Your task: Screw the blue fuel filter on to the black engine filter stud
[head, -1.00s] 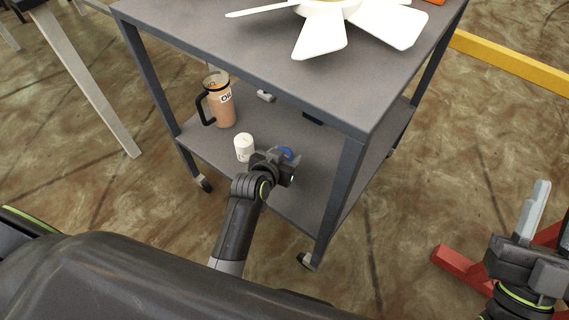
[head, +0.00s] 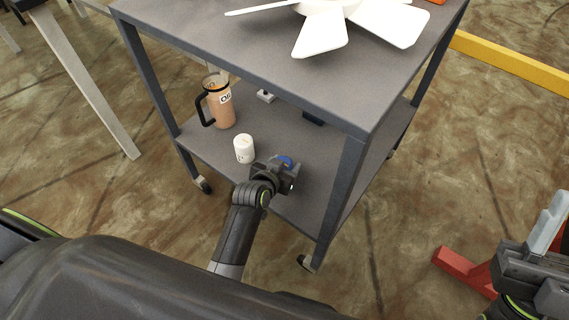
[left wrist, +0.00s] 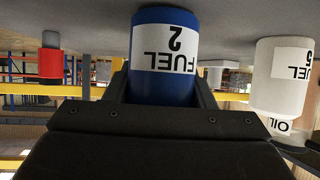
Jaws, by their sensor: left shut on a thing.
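The blue fuel filter (head: 285,161) is at the lower shelf of the grey cart, mostly hidden by my left gripper in the head view. In the left wrist view the blue filter (left wrist: 165,55) stands between the two fingers, its "FUEL 2" label upside down in the picture. My left gripper (head: 280,172) is shut on it. My right gripper (head: 545,230) is at the right edge, away from the cart, with light grey fingers; its opening is unclear. No black engine filter stud can be made out.
A white filter (head: 244,148) stands left of my left gripper. A tan mug (head: 219,108) with a black handle stands behind it on the shelf (head: 195,145). A white fan (head: 330,25) lies on the cart top (head: 230,40). Cart legs (head: 345,190) frame the shelf.

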